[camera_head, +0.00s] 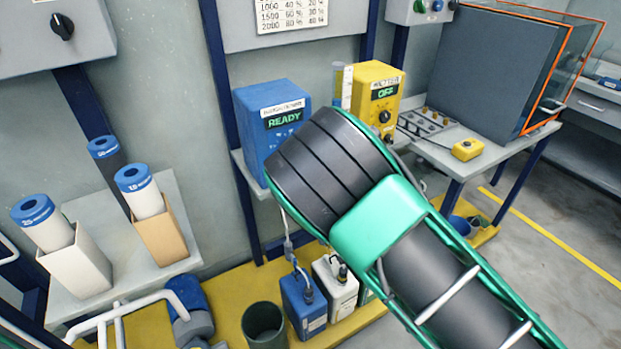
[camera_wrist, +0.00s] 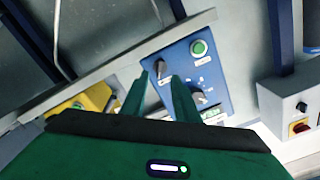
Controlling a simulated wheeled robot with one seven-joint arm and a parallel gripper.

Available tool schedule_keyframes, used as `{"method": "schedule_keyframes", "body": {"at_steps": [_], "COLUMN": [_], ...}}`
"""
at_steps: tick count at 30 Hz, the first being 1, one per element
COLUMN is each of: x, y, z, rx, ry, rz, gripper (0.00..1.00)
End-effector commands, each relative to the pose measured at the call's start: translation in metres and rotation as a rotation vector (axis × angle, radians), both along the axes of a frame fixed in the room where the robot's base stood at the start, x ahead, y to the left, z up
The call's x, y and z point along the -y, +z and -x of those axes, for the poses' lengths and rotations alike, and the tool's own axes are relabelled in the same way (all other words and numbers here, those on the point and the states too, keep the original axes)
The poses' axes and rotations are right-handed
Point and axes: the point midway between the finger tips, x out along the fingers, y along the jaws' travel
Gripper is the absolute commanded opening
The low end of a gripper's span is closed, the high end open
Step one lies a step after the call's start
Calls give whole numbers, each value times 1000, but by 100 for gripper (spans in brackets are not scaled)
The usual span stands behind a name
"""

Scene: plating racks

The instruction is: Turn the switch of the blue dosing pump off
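The blue dosing pump (camera_head: 262,112) stands on a shelf against the wall in the head view, its green display reading READY. My arm hides its lower front there. The wrist view shows a tilted blue panel (camera_wrist: 218,72) with a green button, a grey knob (camera_wrist: 199,97) and a small dark switch (camera_wrist: 160,68) near a white label. My gripper (camera_wrist: 162,77) has its two green fingers apart, tips close in front of the panel, one on each side of the switch in the picture. Contact cannot be told. The gripper is hidden in the head view.
A yellow pump (camera_head: 374,88) reading OFF stands just right of the blue one. Blue and white canisters (camera_head: 304,302) and a dark bucket (camera_head: 265,326) stand below. A grey box with a red knob (camera_wrist: 300,127) is at the wrist view's right.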

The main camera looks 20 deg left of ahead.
Motion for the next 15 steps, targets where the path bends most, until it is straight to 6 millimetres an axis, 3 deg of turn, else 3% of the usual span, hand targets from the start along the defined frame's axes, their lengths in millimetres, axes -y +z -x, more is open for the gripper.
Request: {"method": "schedule_keyframes", "body": {"at_steps": [15], "x": [-45], "y": [0], "z": [-40], "rx": [1], "ry": [-1], "rz": [0], "gripper": [28]}}
